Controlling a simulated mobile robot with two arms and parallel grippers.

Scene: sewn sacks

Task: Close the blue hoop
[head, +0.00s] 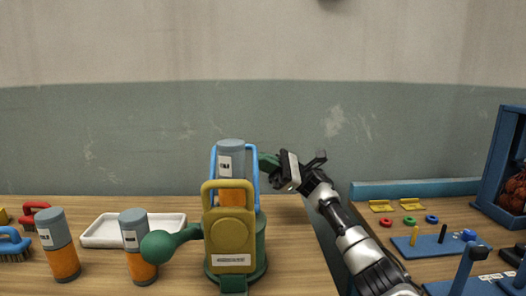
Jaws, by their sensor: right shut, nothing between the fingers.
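The blue hoop (255,171) stands upright on the green round-based device (260,238). Its sides show on both sides of a grey-and-orange canister (231,156), and its middle is hidden by the canister and the yellow plate (231,237) in front. A green ball-ended arm (160,245) sticks out to the left of the device. My right gripper (285,172) is shut and empty, just right of the hoop's upper part. A bit of green shows behind it; I cannot tell whether they touch. My left gripper is not in view.
Two more canisters (58,245) (136,246) and a white tray (108,231) stand to the left, with brushes (13,242) beyond. A blue pegboard (428,246), coloured rings and a blue cabinet (497,170) are on the right. A wall stands behind.

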